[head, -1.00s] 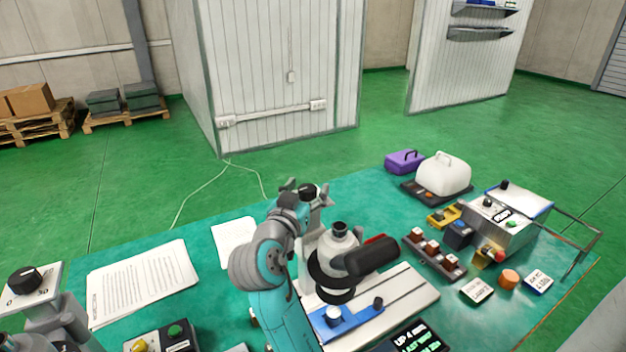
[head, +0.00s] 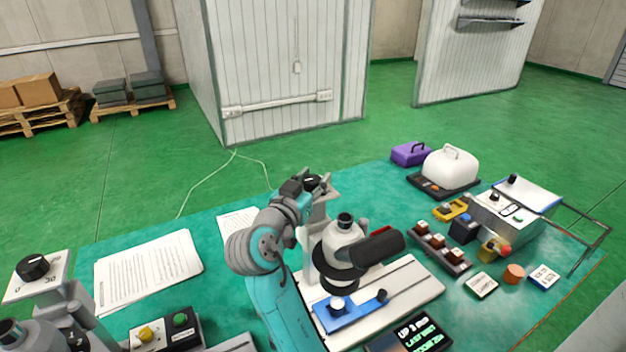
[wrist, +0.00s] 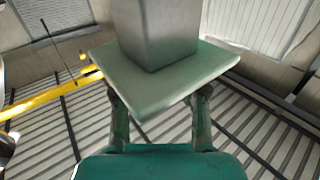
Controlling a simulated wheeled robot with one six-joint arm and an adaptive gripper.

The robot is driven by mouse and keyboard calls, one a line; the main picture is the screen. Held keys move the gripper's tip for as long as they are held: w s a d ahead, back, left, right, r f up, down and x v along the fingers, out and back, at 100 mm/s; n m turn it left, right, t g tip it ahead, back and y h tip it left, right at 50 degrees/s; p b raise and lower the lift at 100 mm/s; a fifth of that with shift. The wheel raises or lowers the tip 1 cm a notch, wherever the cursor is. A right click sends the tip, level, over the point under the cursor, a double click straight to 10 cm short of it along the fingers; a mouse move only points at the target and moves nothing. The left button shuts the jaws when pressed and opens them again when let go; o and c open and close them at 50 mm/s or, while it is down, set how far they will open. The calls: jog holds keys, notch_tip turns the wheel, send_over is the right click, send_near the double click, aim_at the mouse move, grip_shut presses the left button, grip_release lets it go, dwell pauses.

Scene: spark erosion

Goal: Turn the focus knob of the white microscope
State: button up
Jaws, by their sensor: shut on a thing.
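The white microscope (head: 343,240) stands on the bench in the head view, with a black ring and a dark barrel at its front. Its black focus knob (head: 314,181) sits on a pale plate at the top of the rear column. My gripper (head: 311,185) is at this knob and shut on it; the contact is small and partly covered by the gripper. In the wrist view, my two fingers (wrist: 158,104) reach up to either side of the pale plate (wrist: 165,88), which has a grey column on it. The knob is hidden there.
A second knob on a white plate (head: 38,272) stands at the left, near a button box (head: 166,336). Papers (head: 148,270) lie left of my arm. A blue slide (head: 350,311), a rack of small parts (head: 437,247) and a control box (head: 512,215) are to the right.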

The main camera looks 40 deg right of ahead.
jog(key=shift+m+g+h, duration=0.25)
jog(key=shift+m+g, duration=1.3)
jog(key=shift+g, duration=0.85)
jog(key=shift+m+g+h, duration=0.25)
jog(key=shift+m+g, duration=1.3)
jog(key=shift+g, duration=0.85)
jog(key=o, duration=1.2)
jog(key=shift+c, duration=0.2)
jog(key=shift+a, duration=0.1)
jog(key=w+a, duration=0.2)
jog(key=a, duration=0.9)
jog(key=shift+w+a, duration=0.2)
jog(key=shift+a, duration=0.15)
jog(key=shift+f, duration=0.1)
